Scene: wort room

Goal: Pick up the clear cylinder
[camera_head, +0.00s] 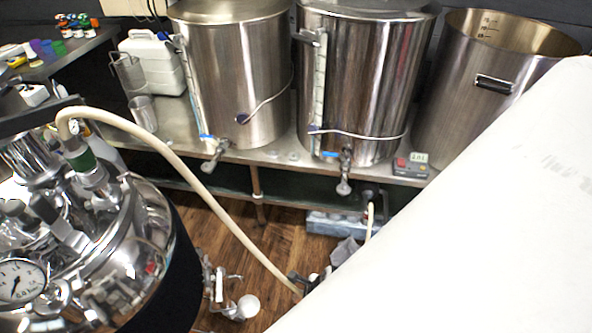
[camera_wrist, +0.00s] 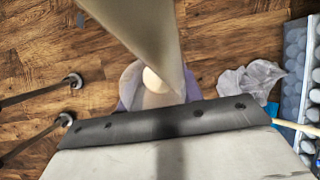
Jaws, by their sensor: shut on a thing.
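In the wrist view, my gripper (camera_wrist: 157,112) shows as a grey body with a dark bolted strip across the bottom. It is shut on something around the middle. A pale, purplish, partly see-through round thing (camera_wrist: 129,86) shows just past the strip, its lower part hidden. I cannot tell for sure whether it is the clear cylinder. A pale tapered shape crosses it from the top. A greyish upright cylinder (camera_head: 143,114) stands on the steel bench beside a handled jug (camera_head: 128,73); whether either is clear is uncertain.
Large steel kettles (camera_head: 235,80) with valves line the bench. A steel fermenter (camera_head: 105,250) with a pale hose (camera_head: 190,178) stands at the left. A crate (camera_wrist: 293,70) and a crumpled bag (camera_wrist: 250,80) lie on the wooden floor. Floor between is partly clear.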

